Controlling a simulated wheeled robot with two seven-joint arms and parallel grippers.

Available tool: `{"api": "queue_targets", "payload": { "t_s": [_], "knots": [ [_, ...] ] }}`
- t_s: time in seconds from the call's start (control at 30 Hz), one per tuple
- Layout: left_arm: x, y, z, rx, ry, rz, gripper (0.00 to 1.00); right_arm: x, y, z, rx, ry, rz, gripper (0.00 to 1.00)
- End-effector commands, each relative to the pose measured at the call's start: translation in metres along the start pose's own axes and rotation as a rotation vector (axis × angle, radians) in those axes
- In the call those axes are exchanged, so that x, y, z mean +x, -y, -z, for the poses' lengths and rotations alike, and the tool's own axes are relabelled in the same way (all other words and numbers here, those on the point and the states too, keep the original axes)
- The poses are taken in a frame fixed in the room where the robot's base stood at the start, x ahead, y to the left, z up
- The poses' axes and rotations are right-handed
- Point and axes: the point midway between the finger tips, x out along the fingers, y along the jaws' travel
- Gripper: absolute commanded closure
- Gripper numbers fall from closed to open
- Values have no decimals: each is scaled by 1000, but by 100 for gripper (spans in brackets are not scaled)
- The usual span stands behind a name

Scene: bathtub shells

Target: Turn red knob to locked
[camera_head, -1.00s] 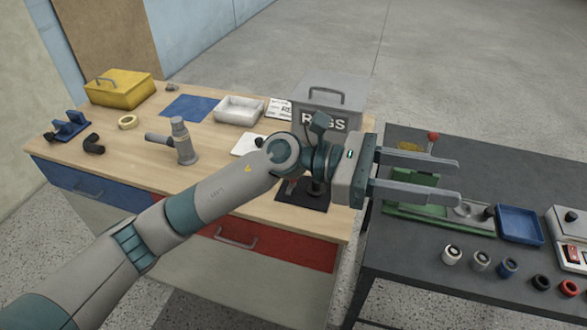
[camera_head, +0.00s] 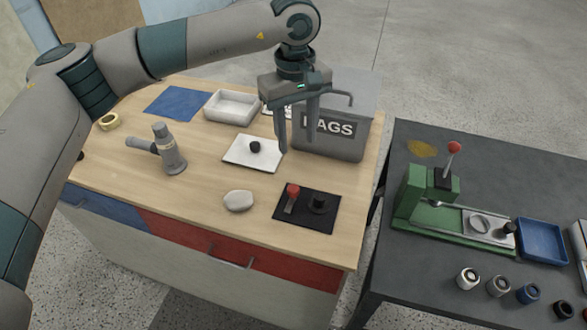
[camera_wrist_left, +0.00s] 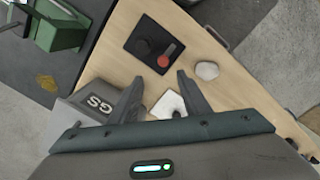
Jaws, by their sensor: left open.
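The red knob (camera_head: 292,190) is a red-tipped lever on a black plate (camera_head: 323,222) near the front right of the wooden table. A black knob (camera_head: 318,203) stands beside it on the same plate. The red knob (camera_wrist_left: 164,61) and the plate also show in the left wrist view, beyond my fingertips. My left gripper (camera_head: 297,148) is open and empty, pointing down in front of the grey bin and behind the plate. It touches neither knob. My right gripper is not in view.
The grey bin (camera_head: 345,145) marked RAGS stands close behind my left gripper. A white plate with a black knob (camera_head: 255,147) lies to its left. A pale stone-like lump (camera_head: 239,201) sits left of the black plate. A green press (camera_head: 425,205) stands on the dark table at right.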

Motion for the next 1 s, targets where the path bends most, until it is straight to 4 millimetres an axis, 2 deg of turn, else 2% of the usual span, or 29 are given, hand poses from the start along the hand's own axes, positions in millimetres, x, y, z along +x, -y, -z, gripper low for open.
{"api": "queue_targets", "payload": {
  "t_s": [0.13,0.57,0.77,1.0],
  "knots": [
    [-4,4,8,2,-27,18,57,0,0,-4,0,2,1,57],
    [-1,4,7,2,-25,18,57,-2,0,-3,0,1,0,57],
    [13,4,7,2,-23,20,57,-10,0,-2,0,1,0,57],
    [48,6,8,2,-22,21,57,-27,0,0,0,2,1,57]
  ]
}}
